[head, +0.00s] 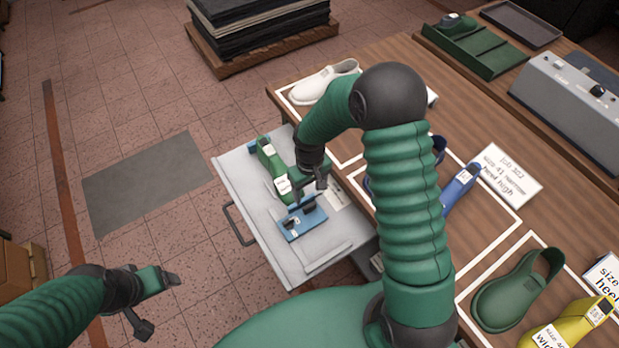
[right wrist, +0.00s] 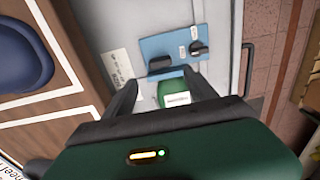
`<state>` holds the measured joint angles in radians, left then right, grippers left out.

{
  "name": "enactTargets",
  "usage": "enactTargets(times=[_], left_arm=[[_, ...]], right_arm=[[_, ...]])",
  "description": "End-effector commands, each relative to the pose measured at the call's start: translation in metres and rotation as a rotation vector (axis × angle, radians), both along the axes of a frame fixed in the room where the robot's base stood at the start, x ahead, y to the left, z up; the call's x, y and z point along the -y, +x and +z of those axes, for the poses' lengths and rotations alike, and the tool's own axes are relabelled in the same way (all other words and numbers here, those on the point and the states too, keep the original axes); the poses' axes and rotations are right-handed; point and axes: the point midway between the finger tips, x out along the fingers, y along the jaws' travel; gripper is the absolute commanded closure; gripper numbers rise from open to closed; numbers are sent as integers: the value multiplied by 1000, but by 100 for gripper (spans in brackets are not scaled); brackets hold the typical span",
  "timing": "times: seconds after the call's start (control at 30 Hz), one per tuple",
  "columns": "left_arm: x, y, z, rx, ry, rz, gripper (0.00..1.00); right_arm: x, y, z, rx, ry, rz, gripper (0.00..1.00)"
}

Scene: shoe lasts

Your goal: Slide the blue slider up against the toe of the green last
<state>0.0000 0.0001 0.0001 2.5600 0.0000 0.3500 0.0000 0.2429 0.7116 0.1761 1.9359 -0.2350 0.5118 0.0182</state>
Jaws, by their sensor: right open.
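The green last (head: 266,152) lies on a grey pull-out tray (head: 308,262), with white labels on it. The blue slider (head: 302,226), a flat plate with black upright parts, lies on the tray just below the last's near end. My right gripper (head: 308,190) is open over that end of the last and the slider's edge, partly hiding both. In the right wrist view the slider (right wrist: 182,42) is beyond my fingertips, and part of the green last (right wrist: 172,94) shows between the fingers. Whether slider and last touch is unclear. My left gripper (head: 160,304) is open and empty, away from the tray.
The wooden table (head: 408,62) right of the tray holds a white shoe last (head: 323,83), a blue last (head: 461,188), a green last (head: 515,291), a yellow last (head: 574,326) and cards. A grey control box (head: 575,95) stands behind. A handle (head: 238,226) sticks out at the tray's left.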

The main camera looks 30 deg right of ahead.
Motion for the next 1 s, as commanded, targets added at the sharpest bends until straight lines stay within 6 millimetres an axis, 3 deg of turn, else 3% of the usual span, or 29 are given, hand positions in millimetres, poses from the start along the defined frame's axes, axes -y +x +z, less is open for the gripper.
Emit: enactTargets(times=[0.1, 0.3, 0.83, 0.93, 1.0], left_arm=[[0, 0, -1, 0, 0, 0, 24], [0, 0, -1, 0, 0, 0, 24], [0, 0, -1, 0, 0, 0, 24], [0, 0, -1, 0, 0, 0, 24], [0, 0, -1, 0, 0, 0, 24]], right_arm=[[1, 2, 34, 5, -1, -2, 35], [0, 2, 67, 1, 0, 0, 35], [0, 0, 73, 0, 0, 0, 35], [-7, -13, 83, 27, -10, 1, 35], [-17, -35, 96, 70, -18, -6, 35]])
